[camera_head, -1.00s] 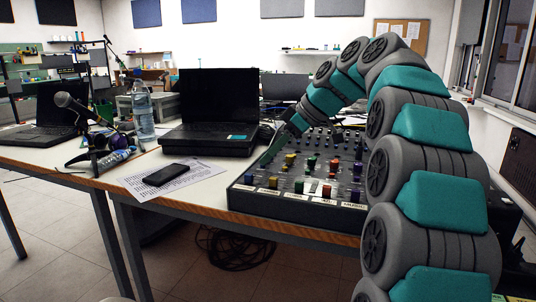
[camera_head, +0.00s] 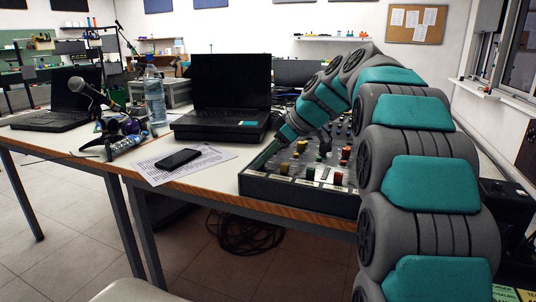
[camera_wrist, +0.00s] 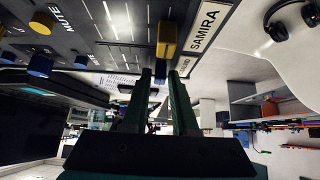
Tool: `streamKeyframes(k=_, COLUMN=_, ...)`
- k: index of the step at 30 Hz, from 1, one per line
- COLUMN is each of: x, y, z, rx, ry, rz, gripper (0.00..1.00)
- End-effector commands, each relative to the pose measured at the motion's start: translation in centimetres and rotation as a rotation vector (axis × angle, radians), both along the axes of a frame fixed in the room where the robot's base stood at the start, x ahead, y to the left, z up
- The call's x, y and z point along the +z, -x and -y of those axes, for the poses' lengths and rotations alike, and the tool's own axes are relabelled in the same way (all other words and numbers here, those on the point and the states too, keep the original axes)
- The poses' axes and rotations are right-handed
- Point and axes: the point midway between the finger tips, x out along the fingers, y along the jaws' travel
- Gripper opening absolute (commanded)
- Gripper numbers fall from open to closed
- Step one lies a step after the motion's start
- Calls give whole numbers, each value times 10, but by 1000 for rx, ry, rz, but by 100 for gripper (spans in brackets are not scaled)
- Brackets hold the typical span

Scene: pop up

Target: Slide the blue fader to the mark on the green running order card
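In the wrist view a small blue fader cap (camera_wrist: 160,70) shows between the two green fingertips of my gripper (camera_wrist: 160,76). The fingers are a little apart, with a narrow gap beside the cap; firm contact is not visible. In the head view my gripper (camera_head: 262,160) points down at the left front corner of the mixer (camera_head: 290,188), and hides the blue fader there. A greenish card (camera_head: 503,293) with dark print is partly in view at the bottom right; its print is too small to read.
A yellow fader (camera_wrist: 166,38) sits close by, next to a SAMIRA label (camera_wrist: 208,25). Other blue knobs (camera_wrist: 40,65) stand on the panel. A laptop (camera_head: 228,95), a phone (camera_head: 178,159) on paper, a bottle (camera_head: 154,95) and a microphone (camera_head: 90,92) are left of the mixer.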

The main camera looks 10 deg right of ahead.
Motion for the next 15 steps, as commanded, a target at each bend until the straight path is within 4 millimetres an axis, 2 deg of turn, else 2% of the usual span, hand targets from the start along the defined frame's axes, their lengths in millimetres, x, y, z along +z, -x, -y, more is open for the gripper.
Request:
streamKeyframes(k=1, x=0, y=0, z=0, rx=0, ry=0, rz=0, gripper=20)
streamKeyframes(k=6, x=0, y=0, z=0, rx=1, ry=0, rz=-1, gripper=0)
streamKeyframes(k=15, x=0, y=0, z=0, rx=1, ry=0, rz=-1, gripper=0)
